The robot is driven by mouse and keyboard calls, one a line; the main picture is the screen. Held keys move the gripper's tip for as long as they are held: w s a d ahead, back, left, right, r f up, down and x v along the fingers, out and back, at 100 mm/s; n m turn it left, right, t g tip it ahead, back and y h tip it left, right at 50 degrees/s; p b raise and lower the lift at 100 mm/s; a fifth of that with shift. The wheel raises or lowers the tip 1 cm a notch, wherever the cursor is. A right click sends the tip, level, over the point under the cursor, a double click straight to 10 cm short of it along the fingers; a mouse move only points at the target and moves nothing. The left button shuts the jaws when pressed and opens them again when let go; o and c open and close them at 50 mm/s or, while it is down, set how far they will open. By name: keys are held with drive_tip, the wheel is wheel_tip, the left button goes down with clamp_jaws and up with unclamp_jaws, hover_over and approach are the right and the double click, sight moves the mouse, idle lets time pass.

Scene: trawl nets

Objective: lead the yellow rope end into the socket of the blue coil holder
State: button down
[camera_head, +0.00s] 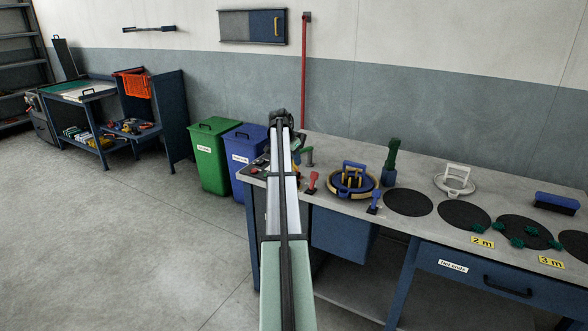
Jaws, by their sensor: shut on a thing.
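The blue coil holder (346,189) stands on the workbench right of my arm. It has a blue handle on top, several yellow upright pieces inside and a yellow-tan ring, seemingly rope, around it. I cannot make out its socket or the yellow rope end at this size. My arm reaches away from the camera to a dark joint above the bench's left end. My gripper is hidden behind the arm, so its jaws and anything in them do not show.
Small red (312,184), blue (375,201) and green (309,156) upright pieces stand near the holder. A white coil holder (455,181) and dark round mats (408,202) lie further right. Green and blue bins (208,160) stand left.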

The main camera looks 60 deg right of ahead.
drive_tip(key=shift+s+d+r, duration=0.1)
drive_tip(key=shift+r, duration=0.45)
drive_tip(key=shift+m, duration=0.5)
drive_tip(key=s+d, duration=0.1)
drive_tip(key=s, duration=0.1)
drive_tip(key=s+d+r, duration=0.1)
drive_tip(key=s, duration=0.2)
drive_tip(key=s+d, duration=0.1)
drive_tip(key=s, duration=0.1)
drive_tip(key=shift+s+d+r, duration=0.15)
drive_tip(key=shift+s+r, duration=0.15)
drive_tip(key=shift+r, duration=0.05)
drive_tip(key=s+a+r+n, duration=0.1)
drive_tip(key=s+a, duration=0.1)
drive_tip(key=s, duration=1.1)
drive_tip(key=shift+s+a+r, duration=0.15)
drive_tip(key=shift+s+a, duration=0.15)
drive_tip(key=shift+s, duration=0.1)
drive_tip(key=shift+f, duration=4.15)
drive_tip(key=shift+f, duration=0.7)
